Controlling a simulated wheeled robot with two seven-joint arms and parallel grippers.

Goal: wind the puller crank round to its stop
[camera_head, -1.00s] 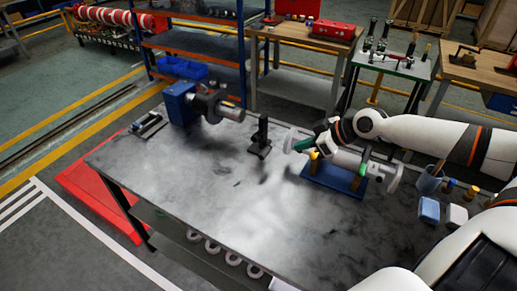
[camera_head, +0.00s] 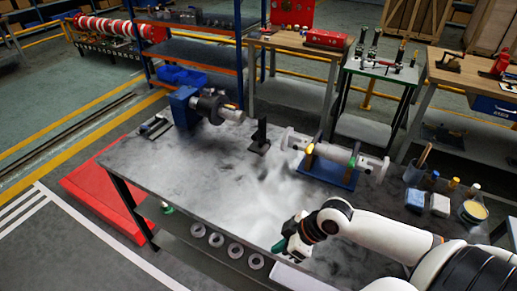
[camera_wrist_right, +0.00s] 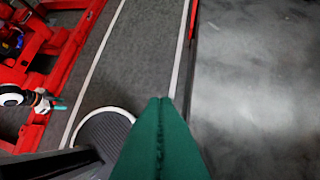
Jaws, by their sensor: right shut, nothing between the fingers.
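A blue housing (camera_head: 183,107) with a dark and silver cylindrical assembly (camera_head: 216,106) stands at the far left of the grey bench (camera_head: 200,165). A silver shaft assembly (camera_head: 335,153) lies on a blue cradle (camera_head: 328,174) at the back right. I cannot single out the puller crank. My right gripper (camera_head: 280,246) is shut and empty by the bench's front edge, well apart from both assemblies. Its green fingers (camera_wrist_right: 160,135) meet in the right wrist view. A small white arm end with a teal tip (camera_wrist_right: 52,104), apparently my left gripper, shows there; its jaws are unclear.
A black stand (camera_head: 260,138) is between the assemblies. A cup (camera_head: 414,171), blue and white blocks and a yellow-topped tin (camera_head: 474,211) fill the bench's right end. Several rings (camera_head: 215,240) sit on the lower shelf. The bench middle is clear.

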